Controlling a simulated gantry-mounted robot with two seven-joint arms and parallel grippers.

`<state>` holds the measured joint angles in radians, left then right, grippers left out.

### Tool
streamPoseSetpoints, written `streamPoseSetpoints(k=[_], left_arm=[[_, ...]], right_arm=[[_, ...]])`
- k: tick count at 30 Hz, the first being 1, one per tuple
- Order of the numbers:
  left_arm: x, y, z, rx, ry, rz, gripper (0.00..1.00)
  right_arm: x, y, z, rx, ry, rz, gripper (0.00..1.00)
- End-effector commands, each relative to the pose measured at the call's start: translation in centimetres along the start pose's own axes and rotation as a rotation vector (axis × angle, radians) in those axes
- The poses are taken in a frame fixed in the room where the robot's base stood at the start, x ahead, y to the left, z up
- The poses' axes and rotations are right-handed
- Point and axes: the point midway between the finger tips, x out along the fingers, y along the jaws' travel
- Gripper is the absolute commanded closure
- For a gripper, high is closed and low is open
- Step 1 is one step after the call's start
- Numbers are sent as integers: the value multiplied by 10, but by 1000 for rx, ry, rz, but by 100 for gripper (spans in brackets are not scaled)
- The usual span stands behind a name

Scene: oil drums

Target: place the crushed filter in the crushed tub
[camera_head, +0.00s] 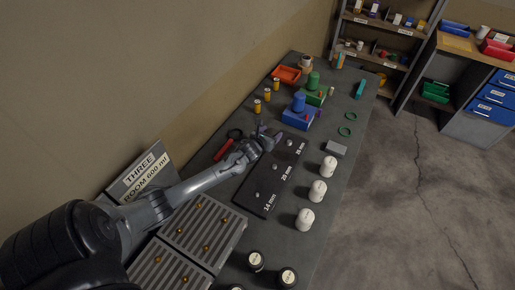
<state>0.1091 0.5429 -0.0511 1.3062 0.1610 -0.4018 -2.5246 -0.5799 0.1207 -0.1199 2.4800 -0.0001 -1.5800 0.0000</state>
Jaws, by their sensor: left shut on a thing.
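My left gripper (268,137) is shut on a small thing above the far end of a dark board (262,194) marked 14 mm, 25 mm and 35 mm. The held thing is mostly hidden by the fingers, so I cannot tell what it is. Three white canisters (317,191) stand along the right of the board, and dark canisters with pale tops (287,277) stand at the near edge. I cannot tell which thing is the crushed filter or the crushed tub. My right gripper is not in view.
Ribbed grey plates (203,232) lie near my arm. A grey block (336,149) and green rings (345,131) lie at right.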

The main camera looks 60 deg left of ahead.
Motion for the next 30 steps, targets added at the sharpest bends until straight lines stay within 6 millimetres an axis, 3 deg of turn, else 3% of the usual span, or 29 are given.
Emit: streamPoseSetpoints(k=[6, 12, 20, 30], left_arm=[[5, 45, -32, -1, 0, 2, 73], [6, 70, -46, 0, -2, -1, 73], [7, 78, -52, -1, -2, -2, 73], [21, 78, -86, -2, -2, -2, 73]], right_arm=[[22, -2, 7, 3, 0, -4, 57], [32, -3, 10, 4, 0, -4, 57], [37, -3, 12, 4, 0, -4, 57], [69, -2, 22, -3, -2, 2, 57]])
